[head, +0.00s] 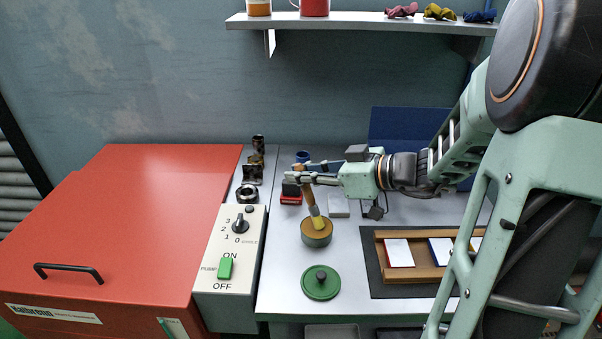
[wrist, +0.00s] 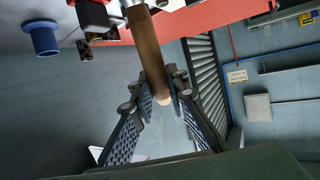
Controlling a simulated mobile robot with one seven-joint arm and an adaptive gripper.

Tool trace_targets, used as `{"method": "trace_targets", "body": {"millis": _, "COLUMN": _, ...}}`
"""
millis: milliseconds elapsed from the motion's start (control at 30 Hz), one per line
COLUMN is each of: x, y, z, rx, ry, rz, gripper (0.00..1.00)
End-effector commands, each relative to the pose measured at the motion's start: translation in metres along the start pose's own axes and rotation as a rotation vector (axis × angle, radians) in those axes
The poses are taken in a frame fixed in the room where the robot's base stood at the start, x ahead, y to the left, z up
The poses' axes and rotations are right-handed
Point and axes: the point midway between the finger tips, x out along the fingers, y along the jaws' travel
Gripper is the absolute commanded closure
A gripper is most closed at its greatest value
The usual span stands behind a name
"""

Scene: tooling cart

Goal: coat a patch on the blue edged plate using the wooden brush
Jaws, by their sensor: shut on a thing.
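My gripper (head: 300,178) is shut on the wooden brush (head: 309,199), which hangs bristles down, slightly tilted. In the wrist view its brown handle (wrist: 147,45) runs between the two fingers (wrist: 162,95). The yellowish bristle end is at the mouth of a round pot (head: 316,239) with a tan top; I cannot tell whether it touches the contents. The blue edged plate (head: 440,251) lies in a wooden rack (head: 415,274) at the right, between a red edged plate (head: 399,253) and a yellow edged one (head: 475,243), partly hidden by my arm.
A green lid (head: 321,284) lies in front of the pot. A switch box (head: 230,270) and a red cabinet (head: 130,230) stand at the left. A red-and-black block (head: 290,196) and grey block (head: 338,207) stand behind the pot. The cart top between pot and rack is clear.

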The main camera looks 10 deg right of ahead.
Motion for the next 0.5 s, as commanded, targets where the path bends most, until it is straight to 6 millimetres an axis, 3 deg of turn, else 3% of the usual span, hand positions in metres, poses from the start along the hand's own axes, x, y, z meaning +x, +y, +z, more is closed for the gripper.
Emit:
{"method": "trace_targets", "body": {"millis": 300, "x": 0.000, "y": -0.001, "z": 0.004, "rx": 0.005, "ry": -0.008, "rz": 0.000, "gripper": 1.00}}
{"method": "trace_targets", "body": {"millis": 500, "x": -0.004, "y": -0.001, "z": -0.008, "rx": 0.001, "ry": -0.006, "rz": 0.000, "gripper": 1.00}}
